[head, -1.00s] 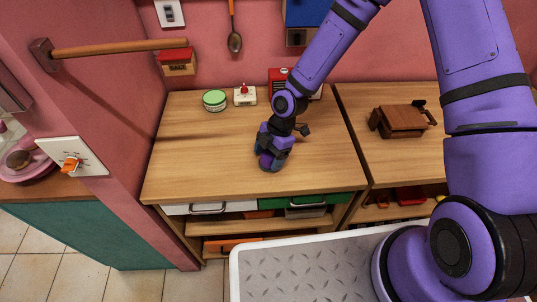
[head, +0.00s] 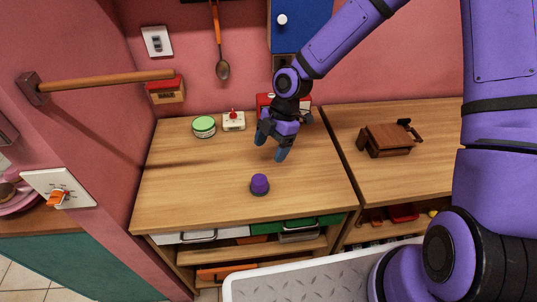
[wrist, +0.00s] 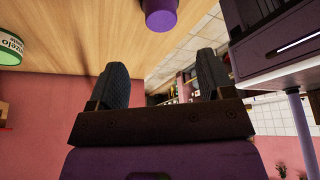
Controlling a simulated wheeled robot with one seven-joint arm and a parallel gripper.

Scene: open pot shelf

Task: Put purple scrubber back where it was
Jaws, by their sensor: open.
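The purple scrubber (head: 260,184) stands on the wooden counter (head: 190,180), near its front edge, with its purple top up and a dark base below. My gripper (head: 271,146) is above the counter, behind the scrubber and apart from it, open and empty. In the wrist view the gripper (wrist: 160,85) shows its two dark fingers spread with nothing between them. The scrubber also shows at the top of the wrist view (wrist: 160,14), beyond the fingers.
A green-lidded tin (head: 204,126) and a white box with a red knob (head: 234,121) stand at the back of the counter. A red object (head: 264,103) is behind my gripper. A brown wooden item (head: 387,139) sits on the right counter. The counter's left part is clear.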

